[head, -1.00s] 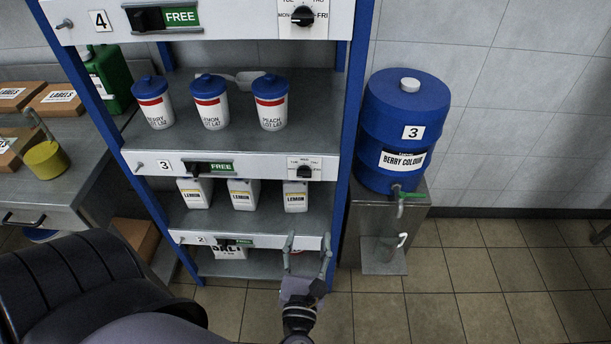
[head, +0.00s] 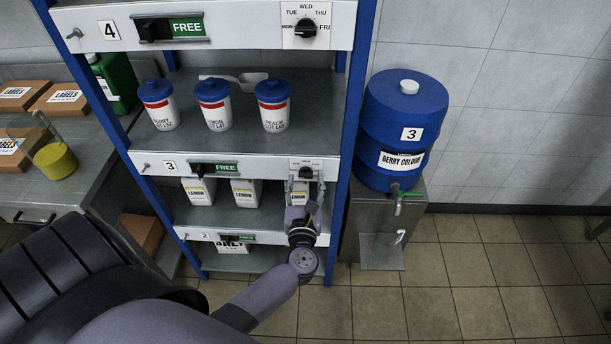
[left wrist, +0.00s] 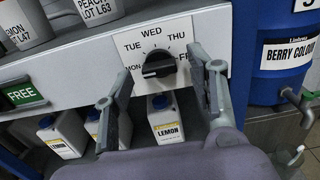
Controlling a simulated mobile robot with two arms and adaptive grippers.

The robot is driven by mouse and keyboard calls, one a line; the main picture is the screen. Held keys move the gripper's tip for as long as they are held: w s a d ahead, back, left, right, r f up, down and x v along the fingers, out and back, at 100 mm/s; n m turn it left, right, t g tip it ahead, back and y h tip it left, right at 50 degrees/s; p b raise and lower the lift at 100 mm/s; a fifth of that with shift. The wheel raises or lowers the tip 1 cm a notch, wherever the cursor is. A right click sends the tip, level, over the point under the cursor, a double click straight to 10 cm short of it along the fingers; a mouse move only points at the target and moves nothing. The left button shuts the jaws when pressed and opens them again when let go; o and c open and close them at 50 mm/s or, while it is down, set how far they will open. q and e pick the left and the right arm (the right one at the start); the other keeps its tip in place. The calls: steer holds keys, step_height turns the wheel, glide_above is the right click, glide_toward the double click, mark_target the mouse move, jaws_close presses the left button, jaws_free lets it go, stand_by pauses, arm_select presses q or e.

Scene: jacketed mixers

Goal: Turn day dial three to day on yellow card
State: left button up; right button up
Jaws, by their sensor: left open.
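Day dial three (head: 306,172) is a black knob on a white plate at the right end of the shelf front marked 3. In the left wrist view the dial (left wrist: 158,64) has MON, TUE, WED and THU around it, and its bar lies roughly level, toward the MON side. My left gripper (head: 303,184) is open just in front of and below the dial. Its two fingers (left wrist: 150,82) stand apart on either side of the knob, with no clear contact. The FRI mark is mostly hidden by a finger. No yellow card shows. My right gripper is not in view.
White LEMON bottles (head: 245,192) stand on the shelf below. Lidded tubs (head: 214,104) stand above the dial. Another day dial (head: 306,30) is on shelf front 4. A blue BERRY COLOUR drum (head: 402,125) stands right of the blue rack post. The floor at right is clear.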

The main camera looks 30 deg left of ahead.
arm_select(q)
steer(key=shift+x, duration=0.8)
steer(key=shift+c, duration=0.2)
steer(key=c, duration=1.1)
